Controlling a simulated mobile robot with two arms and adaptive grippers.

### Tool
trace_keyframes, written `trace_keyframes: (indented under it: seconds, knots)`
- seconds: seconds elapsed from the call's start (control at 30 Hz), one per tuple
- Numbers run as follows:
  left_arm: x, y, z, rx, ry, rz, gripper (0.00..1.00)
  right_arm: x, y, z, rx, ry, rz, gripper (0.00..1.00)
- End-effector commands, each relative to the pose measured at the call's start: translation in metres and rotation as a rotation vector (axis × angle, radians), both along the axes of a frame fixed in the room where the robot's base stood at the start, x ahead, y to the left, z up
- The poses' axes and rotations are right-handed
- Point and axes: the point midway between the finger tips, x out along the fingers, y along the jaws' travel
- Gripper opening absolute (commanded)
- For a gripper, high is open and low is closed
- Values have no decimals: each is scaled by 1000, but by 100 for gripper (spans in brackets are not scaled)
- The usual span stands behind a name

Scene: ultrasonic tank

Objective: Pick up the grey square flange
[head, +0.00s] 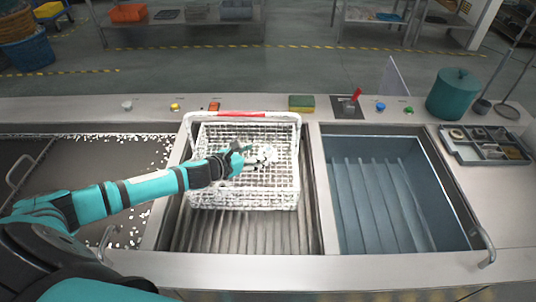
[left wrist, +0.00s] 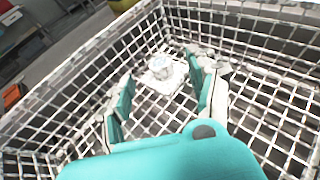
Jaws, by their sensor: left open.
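The grey square flange (left wrist: 165,75), a pale square plate with a round raised hub, lies on the mesh floor of the white wire basket (left wrist: 255,75). In the head view the flange (head: 267,154) shows just beyond my fingers, inside the basket (head: 285,200). My left gripper (head: 250,160) reaches into the basket from the left. In the left wrist view its two fingers (left wrist: 164,92) are spread and empty, with the flange ahead between and past their tips. I see no contact with the flange. My right gripper is not in view.
The basket, with tall mesh walls and a red-topped handle (head: 242,114), sits over a ribbed basin. A blue-grey tank (head: 385,190) is to the right. A green-yellow sponge (head: 301,103), a teal canister (head: 453,93) and a parts tray (head: 485,143) stand on the counter.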

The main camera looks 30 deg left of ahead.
Motion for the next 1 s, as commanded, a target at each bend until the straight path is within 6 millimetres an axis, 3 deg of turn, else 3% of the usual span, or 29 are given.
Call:
trace_keyframes:
  seconds: [0.3, 0.63, 1.0]
  knots:
    - [38, -9, -17, -2, 1, 1, 59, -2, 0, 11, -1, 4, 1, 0]
    - [42, -11, -21, 0, 2, -1, 58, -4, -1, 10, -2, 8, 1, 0]
    - [42, -11, -21, 0, 2, -1, 9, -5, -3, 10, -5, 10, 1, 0]
